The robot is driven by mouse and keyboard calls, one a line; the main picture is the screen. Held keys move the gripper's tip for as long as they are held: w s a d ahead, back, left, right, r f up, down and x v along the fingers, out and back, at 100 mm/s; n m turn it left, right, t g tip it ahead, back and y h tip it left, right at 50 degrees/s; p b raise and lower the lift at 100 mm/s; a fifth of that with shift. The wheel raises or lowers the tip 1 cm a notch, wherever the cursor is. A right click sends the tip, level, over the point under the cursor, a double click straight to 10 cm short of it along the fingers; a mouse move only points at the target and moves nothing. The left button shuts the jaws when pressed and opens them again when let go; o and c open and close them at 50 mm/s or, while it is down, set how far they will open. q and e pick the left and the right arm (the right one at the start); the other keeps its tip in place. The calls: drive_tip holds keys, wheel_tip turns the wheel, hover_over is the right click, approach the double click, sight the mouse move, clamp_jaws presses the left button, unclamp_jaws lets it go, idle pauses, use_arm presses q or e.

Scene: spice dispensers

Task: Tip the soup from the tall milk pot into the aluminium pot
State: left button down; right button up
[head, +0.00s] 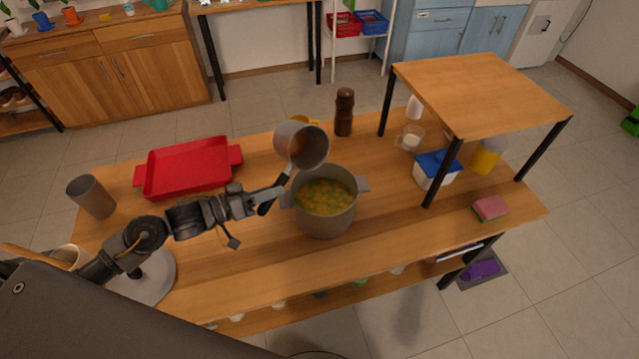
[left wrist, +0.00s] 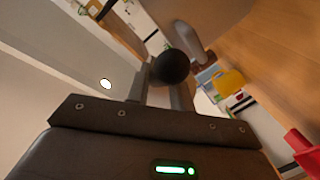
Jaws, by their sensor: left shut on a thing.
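The tall milk pot (head: 287,143) is a grey metal pot. It is tilted over the back left rim of the aluminium pot (head: 325,224), its mouth facing right and toward me. Its inside looks brownish, and I see no clear soup in it. The aluminium pot stands upright on the table, with yellow-green soup (head: 324,197) inside. My left gripper (head: 273,195) is shut on the milk pot's black handle (head: 266,207), left of the aluminium pot. The handle's dark round end (left wrist: 170,67) shows between the fingers in the left wrist view. My right gripper is not in view.
A red tray (head: 188,168) and a grey cup (head: 92,197) are on the left of the wooden table (head: 240,272). A pepper mill (head: 344,112) stands behind the pots. A raised shelf (head: 482,90) stands at the right, with a blue-lidded box (head: 436,170) by it.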

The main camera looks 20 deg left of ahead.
use_arm(q)
wheel_tip(320, 180, up, 5)
drive_tip(key=n+h+p, duration=0.1)
drive_tip(key=n+p, duration=0.3)
drive_tip(key=p, duration=0.7)
drive_tip(key=shift+r+n, duration=0.1)
drive_tip(key=shift+n, duration=0.2)
drive_tip(key=w+a+f+n+h+b, duration=0.1)
drive_tip(key=w+a+f+n, duration=0.2)
drive_tip(key=a+f+n, duration=0.2)
drive_tip(key=shift+w+f+n+h, duration=0.3)
drive_tip(key=shift+f+n, duration=0.3)
drive_tip(key=shift+n, duration=0.6)
drive_tip(key=shift+r, duration=0.1)
wheel_tip(320, 180, up, 5)
drive_tip(key=p, duration=0.5)
drive_tip(key=shift+d, duration=0.1)
